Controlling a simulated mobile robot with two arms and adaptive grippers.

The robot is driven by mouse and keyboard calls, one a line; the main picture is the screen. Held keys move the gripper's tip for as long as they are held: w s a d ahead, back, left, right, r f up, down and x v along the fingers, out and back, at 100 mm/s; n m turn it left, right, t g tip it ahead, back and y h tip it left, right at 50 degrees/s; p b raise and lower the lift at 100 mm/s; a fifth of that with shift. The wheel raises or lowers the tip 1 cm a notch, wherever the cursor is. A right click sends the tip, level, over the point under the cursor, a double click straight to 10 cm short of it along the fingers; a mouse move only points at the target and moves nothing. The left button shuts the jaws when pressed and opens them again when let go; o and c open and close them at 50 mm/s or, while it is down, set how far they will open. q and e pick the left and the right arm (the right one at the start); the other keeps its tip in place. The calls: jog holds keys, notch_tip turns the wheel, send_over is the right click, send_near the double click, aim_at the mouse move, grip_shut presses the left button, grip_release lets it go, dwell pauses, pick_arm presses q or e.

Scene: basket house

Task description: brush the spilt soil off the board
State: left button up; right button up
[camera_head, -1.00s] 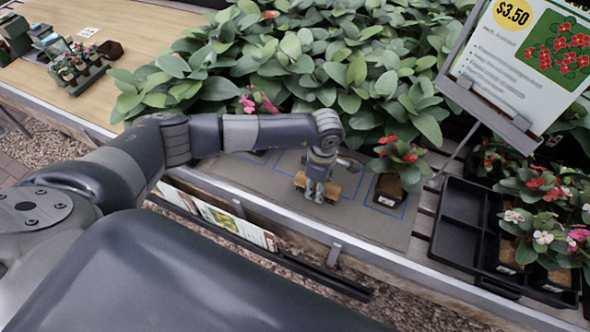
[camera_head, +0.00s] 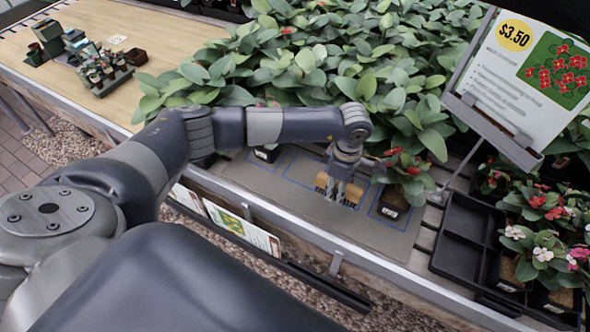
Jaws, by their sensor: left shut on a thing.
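The grey board (camera_head: 372,230) with blue outlined rectangles lies along the front of the bench. My left gripper (camera_head: 340,190) comes in from the left and points down over the board's middle, shut on a wooden brush (camera_head: 323,180). The brush is low at the board; I cannot tell whether its bristles touch. Spilt soil cannot be made out at this size. A potted red-flowered plant (camera_head: 404,178) stands on the board right of the gripper. Another dark pot (camera_head: 267,153) stands at the board's far left. My right gripper is not in view.
Dense leafy plants (camera_head: 300,62) fill the bench behind the board. A black tray (camera_head: 462,245) with empty compartments and several flowering pots is at the right. A price sign (camera_head: 535,65) overhangs there. A wooden table top (camera_head: 95,30) with small pots is at the upper left.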

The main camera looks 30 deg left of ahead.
pick_arm(q)
jog(key=shift+a+r, duration=0.1)
jog(key=shift+r, duration=1.05)
